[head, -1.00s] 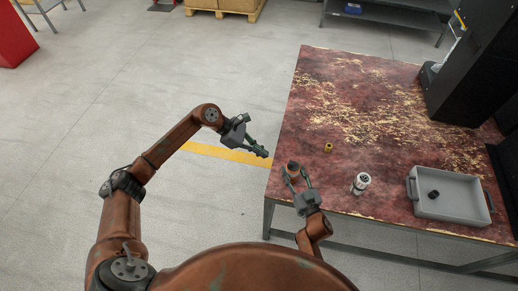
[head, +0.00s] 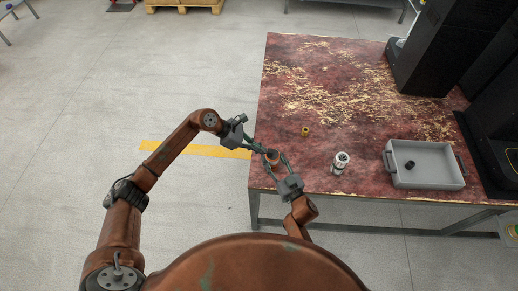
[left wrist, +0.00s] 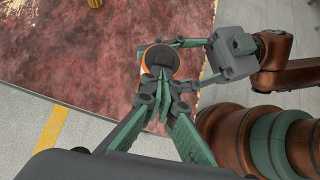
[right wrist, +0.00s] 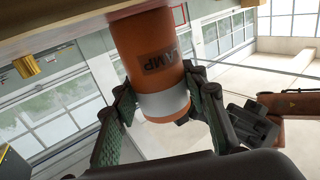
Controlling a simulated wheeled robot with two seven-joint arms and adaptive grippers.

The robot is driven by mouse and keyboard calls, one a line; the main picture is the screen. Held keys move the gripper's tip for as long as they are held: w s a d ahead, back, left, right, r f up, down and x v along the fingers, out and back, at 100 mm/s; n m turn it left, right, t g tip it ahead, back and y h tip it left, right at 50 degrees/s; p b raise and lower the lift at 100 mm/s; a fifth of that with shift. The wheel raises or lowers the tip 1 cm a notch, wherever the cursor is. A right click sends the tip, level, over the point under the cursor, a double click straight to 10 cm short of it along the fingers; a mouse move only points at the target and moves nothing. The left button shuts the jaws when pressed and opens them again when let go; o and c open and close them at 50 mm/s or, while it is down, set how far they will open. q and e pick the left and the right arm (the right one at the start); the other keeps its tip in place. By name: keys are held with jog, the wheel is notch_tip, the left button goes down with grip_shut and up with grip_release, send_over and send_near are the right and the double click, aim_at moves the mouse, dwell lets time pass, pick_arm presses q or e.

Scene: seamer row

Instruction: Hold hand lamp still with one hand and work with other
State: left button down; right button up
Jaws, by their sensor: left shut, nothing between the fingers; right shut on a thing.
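The hand lamp is an orange cylinder with a LAMP label and a pale band in the right wrist view (right wrist: 152,62). It stands near the table's front left corner in the head view (head: 272,158). My right gripper (head: 275,163) is shut on it, one finger on each side. My left gripper (head: 264,150) is shut and empty, its tips at the lamp's top. In the left wrist view the left fingertips (left wrist: 159,82) partly cover the lamp's dark top and orange rim (left wrist: 160,57); I cannot tell whether they touch it.
The worn red table (head: 310,100) also holds a small brass part (head: 305,131), a white and dark cylinder (head: 340,162) and a grey tray (head: 428,181) with a black piece (head: 410,165) in it. Black machines (head: 440,50) stand at the right.

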aim_at(270, 151)
pick_arm(q)
jog(key=d, duration=0.3)
jog(key=shift+w+d, duration=0.1)
jog(key=shift+w, duration=0.1)
pick_arm(e)
jog(key=shift+a, duration=0.1)
pick_arm(q)
jog(key=a+f+v, duration=0.2)
jog(key=v, duration=1.1)
jog(key=shift+s, duration=0.2)
jog(key=shift+f, duration=0.1)
pick_arm(e)
jog(key=o, duration=1.3)
